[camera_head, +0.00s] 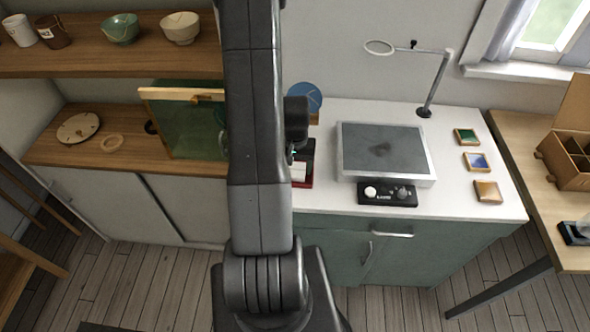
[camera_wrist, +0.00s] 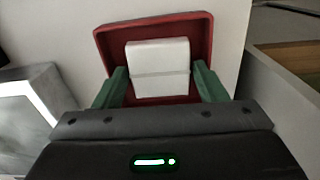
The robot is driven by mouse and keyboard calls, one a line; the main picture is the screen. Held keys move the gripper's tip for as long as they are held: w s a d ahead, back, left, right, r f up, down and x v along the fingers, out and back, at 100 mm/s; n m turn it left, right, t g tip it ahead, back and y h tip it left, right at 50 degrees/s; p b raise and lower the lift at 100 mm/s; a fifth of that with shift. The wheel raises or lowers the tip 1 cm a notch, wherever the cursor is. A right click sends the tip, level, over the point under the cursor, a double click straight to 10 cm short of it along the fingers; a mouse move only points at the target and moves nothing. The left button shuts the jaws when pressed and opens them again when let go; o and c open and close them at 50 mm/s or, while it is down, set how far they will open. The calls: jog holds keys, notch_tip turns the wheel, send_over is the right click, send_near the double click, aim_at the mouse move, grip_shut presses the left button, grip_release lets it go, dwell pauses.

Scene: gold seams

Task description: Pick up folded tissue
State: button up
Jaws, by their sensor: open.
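The folded tissue (camera_wrist: 158,67) is a white, squarish block with a seam across it. It lies in a red tray (camera_wrist: 105,40) with a raised rim. My gripper (camera_wrist: 161,70) is open, with one green finger on each side of the tissue and the tissue between them. I see gaps at the fingers and cannot tell whether either touches it. In the head view, the tissue (camera_head: 300,171) and the red tray (camera_head: 303,185) show partly beside my arm, which hides the rest.
The tray is on a white counter (camera_head: 340,205). A metal-framed plate (camera_head: 386,150) and a black control box (camera_head: 387,193) stand to its right. A green framed panel (camera_head: 195,130) leans on the wooden shelf to the left. A ring lamp (camera_head: 430,85) rises behind.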

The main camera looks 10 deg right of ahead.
aim_at(295, 169)
jog(key=shift+f, duration=0.1)
jog(key=c, duration=0.6)
notch_tip(295, 169, up, 10)
jog(key=b, duration=0.1)
dwell(0.7)
jog(key=o, duration=0.3)
jog(key=shift+c, duration=1.3)
